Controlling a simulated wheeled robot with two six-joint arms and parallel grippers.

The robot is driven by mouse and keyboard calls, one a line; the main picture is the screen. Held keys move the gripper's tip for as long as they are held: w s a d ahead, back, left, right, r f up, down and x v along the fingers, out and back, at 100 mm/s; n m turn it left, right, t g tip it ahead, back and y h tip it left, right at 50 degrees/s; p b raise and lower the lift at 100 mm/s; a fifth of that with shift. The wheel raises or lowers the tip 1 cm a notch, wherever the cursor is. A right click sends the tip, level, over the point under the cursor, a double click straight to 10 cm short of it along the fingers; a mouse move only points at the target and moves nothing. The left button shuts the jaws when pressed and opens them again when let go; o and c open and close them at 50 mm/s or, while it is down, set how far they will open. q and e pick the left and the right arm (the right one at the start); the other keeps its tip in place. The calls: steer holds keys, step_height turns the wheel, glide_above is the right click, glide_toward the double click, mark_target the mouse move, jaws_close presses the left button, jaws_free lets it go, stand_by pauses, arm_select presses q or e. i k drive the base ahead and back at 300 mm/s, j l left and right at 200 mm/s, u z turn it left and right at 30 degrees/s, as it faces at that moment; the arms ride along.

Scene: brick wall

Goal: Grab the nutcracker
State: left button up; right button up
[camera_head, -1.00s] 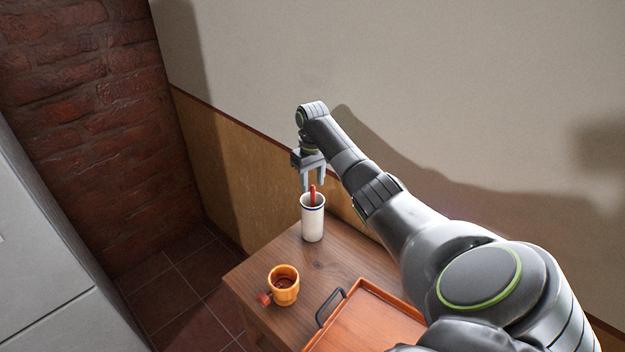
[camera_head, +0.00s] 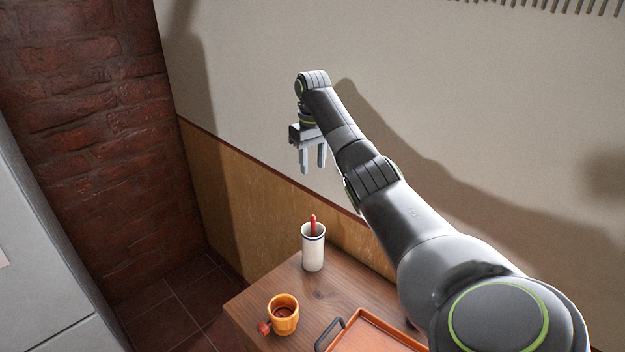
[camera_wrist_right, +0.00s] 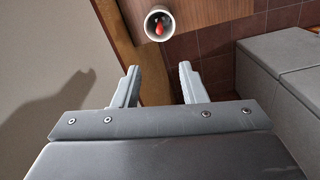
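A red handle (camera_head: 313,221) sticks up out of a tall white cup (camera_head: 312,252) with a dark rim on the wooden table. It may be the nutcracker, but its lower part is hidden inside the cup. The wrist view also shows the red piece (camera_wrist_right: 159,28) inside the cup (camera_wrist_right: 149,23), beyond the fingertips. My right gripper (camera_head: 312,168) is open and empty, pointing down well above the cup. Its two spread fingers also show in the wrist view (camera_wrist_right: 159,68). My left gripper is not in view.
An orange mug (camera_head: 284,313) with dark contents and a small red-brown piece (camera_head: 263,328) at its side stands near the table's left edge. An orange-brown tray (camera_head: 372,335) with a black handle lies to the right. A wall rises behind the table (camera_head: 262,290).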

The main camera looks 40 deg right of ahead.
mark_target(283, 307)
steer(key=k+j, duration=1.15)
steer(key=j, duration=0.25)
